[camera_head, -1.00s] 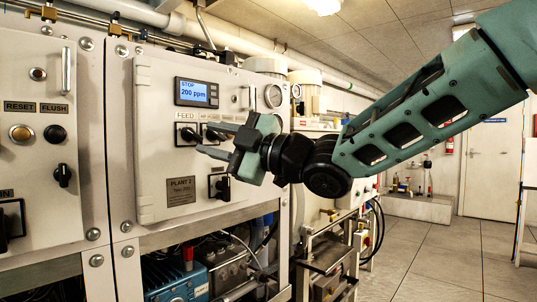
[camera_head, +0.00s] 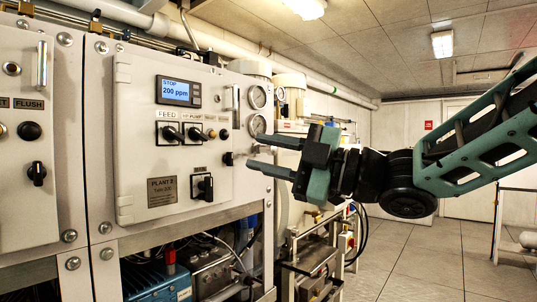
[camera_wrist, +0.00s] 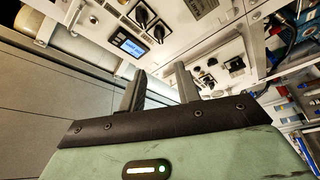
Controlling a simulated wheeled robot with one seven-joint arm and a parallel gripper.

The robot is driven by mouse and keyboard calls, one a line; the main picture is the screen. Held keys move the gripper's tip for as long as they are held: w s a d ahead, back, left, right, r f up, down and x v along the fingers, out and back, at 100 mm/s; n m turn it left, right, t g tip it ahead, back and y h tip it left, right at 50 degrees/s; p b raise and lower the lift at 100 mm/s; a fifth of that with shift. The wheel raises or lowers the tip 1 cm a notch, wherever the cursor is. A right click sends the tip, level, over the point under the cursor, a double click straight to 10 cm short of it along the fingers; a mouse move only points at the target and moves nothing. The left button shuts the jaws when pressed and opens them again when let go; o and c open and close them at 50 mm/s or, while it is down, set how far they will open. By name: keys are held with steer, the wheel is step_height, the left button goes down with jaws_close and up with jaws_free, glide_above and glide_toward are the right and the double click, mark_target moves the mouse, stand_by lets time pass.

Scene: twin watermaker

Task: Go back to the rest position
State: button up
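My gripper (camera_head: 262,156) is in front of the right part of the Plant 2 panel (camera_head: 140,150), pointing left. Its two fingers stand apart with nothing between them. The fingers also show in the wrist view (camera_wrist: 159,93), apart and empty, with the panel beyond. The panel carries a display (camera_head: 179,91) reading STOP and 200 ppm. Below it are the FEED knob (camera_head: 170,133) and a second black knob (camera_head: 195,134). A lower black switch (camera_head: 203,187) sits beside the Plant 2 plate (camera_head: 162,191). The fingers touch none of these knobs.
A left panel (camera_head: 25,140) has a FLUSH button and a knob. Gauges (camera_head: 258,96) and white housings (camera_head: 290,82) stand behind my gripper. Pipes and a blue unit (camera_head: 158,280) sit below the panel. Open floor (camera_head: 410,260) lies to the right.

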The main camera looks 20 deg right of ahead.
steer(key=shift+f, duration=0.1)
step_height(320, 180, down, 20)
steer(key=a+m+g+h, duration=0.2)
steer(key=m+h, duration=0.9)
steer(key=m, duration=0.1)
steer(key=s+f+m+g+h, duration=0.2)
steer(key=s+f+g, duration=0.2)
steer(key=s+f, duration=0.3)
steer(key=s+d+f+m+g+h, duration=0.1)
steer(key=s+f+g, duration=0.2)
steer(key=s, duration=0.4)
steer(key=s+d+f+m+g+h, duration=0.1)
steer(key=s+f+g+h, duration=0.15)
steer(key=s, duration=0.45)
step_height(320, 180, up, 14)
steer(key=p, duration=1.3)
steer(key=shift+a+f+y+p, duration=0.15)
steer(key=shift+f+y+p, duration=0.1)
steer(key=shift+y+p, duration=0.15)
